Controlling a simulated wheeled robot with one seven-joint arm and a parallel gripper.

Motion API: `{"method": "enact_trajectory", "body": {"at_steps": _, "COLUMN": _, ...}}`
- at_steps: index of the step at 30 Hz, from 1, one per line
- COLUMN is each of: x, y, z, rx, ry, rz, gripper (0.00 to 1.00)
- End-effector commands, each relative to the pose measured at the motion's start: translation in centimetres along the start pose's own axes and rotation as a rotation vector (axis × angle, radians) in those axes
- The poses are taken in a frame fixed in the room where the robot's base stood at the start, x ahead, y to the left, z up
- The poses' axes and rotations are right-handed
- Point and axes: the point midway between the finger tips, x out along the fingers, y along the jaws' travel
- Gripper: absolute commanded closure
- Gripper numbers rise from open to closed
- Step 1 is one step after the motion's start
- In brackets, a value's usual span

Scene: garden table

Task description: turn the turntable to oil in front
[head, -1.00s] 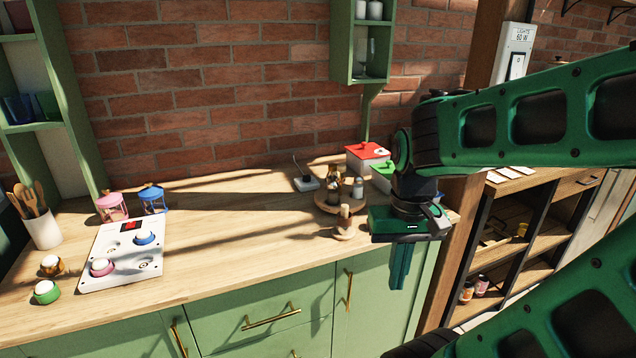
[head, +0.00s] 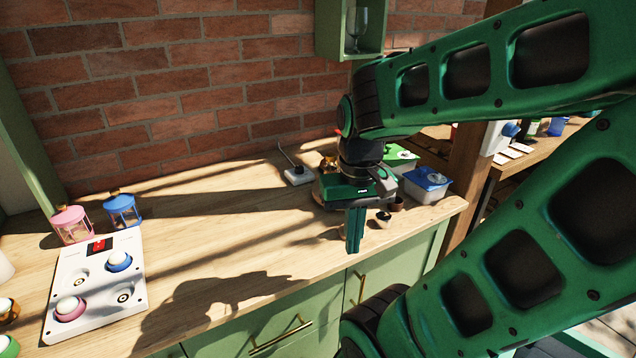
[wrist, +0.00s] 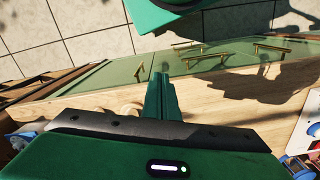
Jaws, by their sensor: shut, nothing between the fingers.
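My gripper (head: 353,246) is shut and empty, pointing down over the front part of the wooden counter. In the wrist view its closed fingers (wrist: 160,88) reach toward the counter's front edge. The turntable is almost wholly hidden behind my gripper in the head view. A brown bottle top (head: 328,162) shows just above the gripper body. I cannot tell whether it is the oil. A small dark piece with a pale top (head: 383,218) and a small brown cup-like piece (head: 397,204) show just right of the fingers. Contact with the turntable cannot be seen.
A white button panel (head: 97,285) and two lanterns (head: 122,210) stand left. The counter between is clear.

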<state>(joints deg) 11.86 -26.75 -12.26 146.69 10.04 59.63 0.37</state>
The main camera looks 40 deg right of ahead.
Motion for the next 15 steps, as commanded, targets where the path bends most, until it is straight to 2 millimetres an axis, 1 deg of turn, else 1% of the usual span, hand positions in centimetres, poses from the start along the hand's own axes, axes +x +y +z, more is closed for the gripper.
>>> {"method": "enact_trajectory", "body": {"at_steps": 1, "x": 0.0, "y": 0.0, "z": -0.1, "rx": 0.001, "ry": 0.001, "rz": 0.001, "gripper": 1.00}}
{"method": "enact_trajectory", "body": {"at_steps": 2, "x": -0.4, "y": 0.4, "z": 0.6, "rx": 0.004, "ry": 0.009, "rz": -0.003, "gripper": 1.00}}
{"method": "enact_trajectory", "body": {"at_steps": 3, "x": -0.6, "y": 0.6, "z": 0.5, "rx": 0.013, "ry": 0.018, "rz": -0.001, "gripper": 1.00}}
{"method": "enact_trajectory", "body": {"at_steps": 5, "x": -0.9, "y": 0.6, "z": -0.5, "rx": 0.042, "ry": 0.029, "rz": 0.009, "gripper": 1.00}}
{"method": "enact_trajectory", "body": {"at_steps": 8, "x": -1.6, "y": 0.4, "z": -3.7, "rx": 0.122, "ry": 0.063, "rz": 0.041, "gripper": 1.00}}
{"method": "enact_trajectory", "body": {"at_steps": 9, "x": -1.9, "y": 0.4, "z": -5.4, "rx": 0.167, "ry": 0.084, "rz": 0.056, "gripper": 1.00}}
{"method": "enact_trajectory", "body": {"at_steps": 11, "x": -2.4, "y": 0.1, "z": -8.2, "rx": 0.238, "ry": 0.120, "rz": 0.077, "gripper": 1.00}}
{"method": "enact_trajectory", "body": {"at_steps": 12, "x": -2.7, "y": -0.1, "z": -10.1, "rx": 0.286, "ry": 0.148, "rz": 0.090, "gripper": 1.00}}
{"method": "enact_trajectory", "body": {"at_steps": 14, "x": -3.1, "y": -0.5, "z": -13.0, "rx": 0.359, "ry": 0.189, "rz": 0.105, "gripper": 1.00}}
{"method": "enact_trajectory", "body": {"at_steps": 15, "x": -3.3, "y": -0.9, "z": -14.8, "rx": 0.403, "ry": 0.216, "rz": 0.113, "gripper": 1.00}}
